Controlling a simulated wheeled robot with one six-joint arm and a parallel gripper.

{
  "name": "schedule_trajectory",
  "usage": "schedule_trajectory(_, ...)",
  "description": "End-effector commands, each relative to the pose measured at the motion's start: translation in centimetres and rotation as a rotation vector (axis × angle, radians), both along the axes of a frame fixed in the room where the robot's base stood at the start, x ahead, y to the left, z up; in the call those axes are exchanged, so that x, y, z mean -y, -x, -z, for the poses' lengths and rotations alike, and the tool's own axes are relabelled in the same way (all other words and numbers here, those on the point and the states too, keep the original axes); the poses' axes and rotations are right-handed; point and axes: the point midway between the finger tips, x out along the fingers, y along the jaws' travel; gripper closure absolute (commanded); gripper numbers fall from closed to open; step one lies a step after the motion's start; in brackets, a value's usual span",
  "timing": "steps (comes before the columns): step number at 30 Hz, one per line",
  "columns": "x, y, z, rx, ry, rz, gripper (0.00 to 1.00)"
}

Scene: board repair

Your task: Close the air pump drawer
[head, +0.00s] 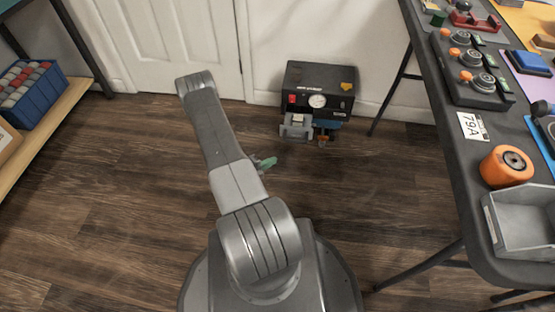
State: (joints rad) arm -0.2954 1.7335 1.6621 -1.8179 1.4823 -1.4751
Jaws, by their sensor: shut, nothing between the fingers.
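The air pump (322,82) is a black box with a red switch and a round white gauge. It stands on the floor against the back wall. A grey drawer (296,128) sticks out low on its front left, with a small pale item in it. My gripper (267,162) shows only as small green tips at the right side of my arm; the rest is hidden behind the arm. It looks shut and empty, in front of the pump and apart from the drawer.
A dark workbench (462,190) with tools, an orange roll (507,166) and a grey bin (522,222) is at right. A shelf with a blue crate (36,101) is at left. The wood floor between is clear.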

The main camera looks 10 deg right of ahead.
Motion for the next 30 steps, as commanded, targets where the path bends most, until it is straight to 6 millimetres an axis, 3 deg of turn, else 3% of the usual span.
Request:
schedule_trajectory(19, 8.3, -4.4, 1.6, 0.003, -0.003, 0.008, 1.0)
schedule_trajectory(24, 8.7, -6.9, 2.1, 0.005, -0.003, 0.005, 1.0)
schedule_trajectory(30, 9.0, -8.0, 2.2, 0.003, -0.002, 0.005, 1.0)
